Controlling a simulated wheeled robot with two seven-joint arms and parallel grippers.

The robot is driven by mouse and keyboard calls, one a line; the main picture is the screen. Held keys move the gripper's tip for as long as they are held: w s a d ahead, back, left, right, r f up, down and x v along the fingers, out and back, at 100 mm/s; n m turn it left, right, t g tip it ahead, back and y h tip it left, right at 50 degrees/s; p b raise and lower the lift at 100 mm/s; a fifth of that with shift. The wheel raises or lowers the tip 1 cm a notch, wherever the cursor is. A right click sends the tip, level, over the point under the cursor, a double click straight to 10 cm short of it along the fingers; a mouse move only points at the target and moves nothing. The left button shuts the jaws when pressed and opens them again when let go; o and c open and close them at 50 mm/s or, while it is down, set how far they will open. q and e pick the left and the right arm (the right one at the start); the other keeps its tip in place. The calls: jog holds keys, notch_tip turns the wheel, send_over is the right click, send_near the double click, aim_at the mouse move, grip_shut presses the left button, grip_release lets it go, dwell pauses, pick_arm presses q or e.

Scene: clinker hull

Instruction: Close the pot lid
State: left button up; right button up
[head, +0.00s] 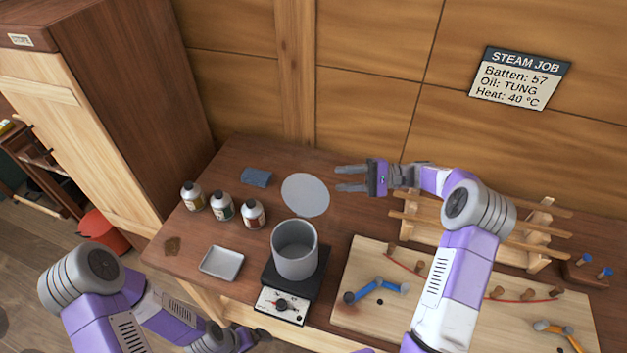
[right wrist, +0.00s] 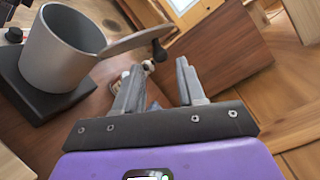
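The grey pot (head: 295,262) stands on a black hotplate, its top uncovered. Its round grey lid (head: 305,194) is tipped open behind the rim. In the right wrist view the pot (right wrist: 62,55) shows at the left, and the lid (right wrist: 132,41) slants out from its rim with a dark knob (right wrist: 160,50) at the far side. My right gripper (head: 338,178) is open and empty, just right of the lid, with its fingers pointing left and apart from it. My left gripper (head: 240,340) is low at the bottom edge, partly hidden, and its fingers are unclear.
The hotplate (head: 283,304) has a dial in front. Several bottles (head: 222,206), a blue cloth (head: 257,177) and a metal tray (head: 221,263) lie to the left. A pegged board (head: 385,318) and a wooden rack (head: 478,232) are on the right. A tall cabinet (head: 130,85) stands at the left.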

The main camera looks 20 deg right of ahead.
aim_at(316, 180)
jog(key=x, duration=0.5)
jog(key=p+x, duration=0.1)
jog(key=x, duration=0.1)
jog(key=shift+w+a+f, duration=0.35)
jog(key=shift+w, duration=0.05)
grip_shut()
